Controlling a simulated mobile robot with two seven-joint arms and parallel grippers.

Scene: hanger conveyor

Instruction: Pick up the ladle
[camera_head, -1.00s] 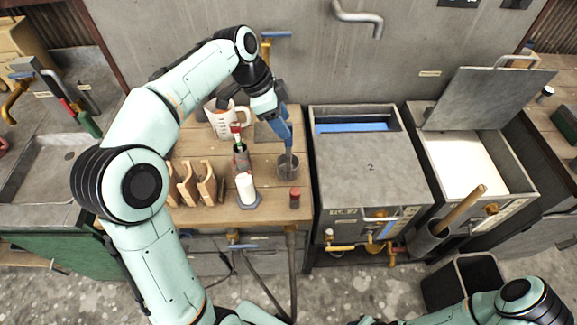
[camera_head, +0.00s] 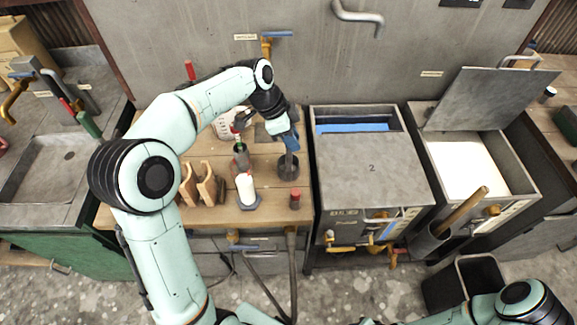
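A dark grey round cup (camera_head: 289,172), which looks like the ladle's bowl or a holder for it, stands at the right side of the wooden table. A thin grey upright piece (camera_head: 289,157), which looks like the ladle's handle, rises from it. My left gripper (camera_head: 289,143), with blue fingers, points down right at the top of this upright piece. The fingers overlap it, so I cannot tell whether they are closed on it. My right arm shows only at the bottom right corner, and its gripper is out of view.
On the wooden table (camera_head: 222,217) stand a white bottle (camera_head: 246,188), a red-capped small bottle (camera_head: 295,199), wooden holders (camera_head: 207,186) and a white jug (camera_head: 222,126) partly behind my arm. A grey lidded tank (camera_head: 370,170) marked 2 stands close on the right.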

